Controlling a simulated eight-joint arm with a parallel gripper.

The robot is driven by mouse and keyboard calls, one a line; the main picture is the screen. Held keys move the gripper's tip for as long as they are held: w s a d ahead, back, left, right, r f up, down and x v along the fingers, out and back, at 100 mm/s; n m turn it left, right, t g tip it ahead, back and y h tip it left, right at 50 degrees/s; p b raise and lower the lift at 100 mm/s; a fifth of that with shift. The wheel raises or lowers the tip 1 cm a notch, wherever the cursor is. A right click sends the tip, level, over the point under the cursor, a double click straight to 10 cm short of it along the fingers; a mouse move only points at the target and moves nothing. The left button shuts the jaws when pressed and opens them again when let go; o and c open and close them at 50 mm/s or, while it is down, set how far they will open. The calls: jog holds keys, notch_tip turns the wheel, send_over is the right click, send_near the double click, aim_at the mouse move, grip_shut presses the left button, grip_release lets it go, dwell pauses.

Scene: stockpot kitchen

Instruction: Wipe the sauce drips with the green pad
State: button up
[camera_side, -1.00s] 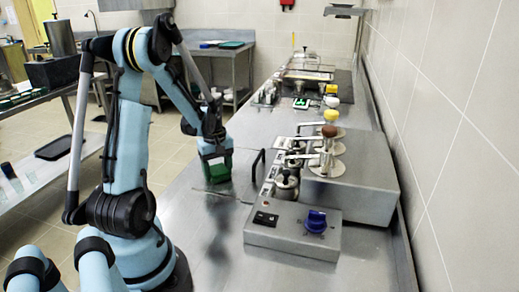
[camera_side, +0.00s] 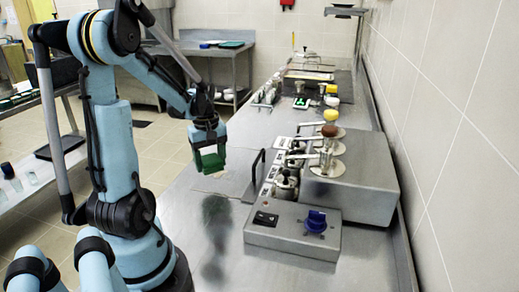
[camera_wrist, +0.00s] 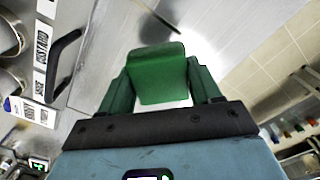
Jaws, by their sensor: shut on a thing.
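My gripper (camera_side: 208,150) is shut on the green pad (camera_side: 209,161) and holds it above the steel counter (camera_side: 180,225), left of the stove unit. A dark greenish reflection shows in the counter below the pad. In the wrist view, the green pad (camera_wrist: 157,72) sits between the two green fingers of my gripper (camera_wrist: 160,88). I cannot clearly make out the sauce drips in either view; the pad and fingers hide part of the counter.
A grey control box with a blue knob (camera_side: 316,221) stands at the right front, with a metal unit (camera_side: 350,180) behind it. A black handle (camera_side: 255,172) rises beside them, close to the pad's right. The counter's left front is clear.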

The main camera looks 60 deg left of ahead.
jog(key=shift+r, duration=1.15)
notch_tip(320, 180, up, 15)
jog(key=w+d+m, duration=0.5)
jog(key=d+m, duration=0.4)
jog(key=d, duration=0.4)
jog(key=w+d+m, duration=0.6)
jog(key=d+m, duration=0.3)
jog(key=d, duration=0.3)
jog(key=shift+s+d+f, duration=0.1)
jog(key=shift+f, duration=1.2)
jog(key=shift+s+d+f, duration=0.1)
jog(key=shift+f, duration=1.15)
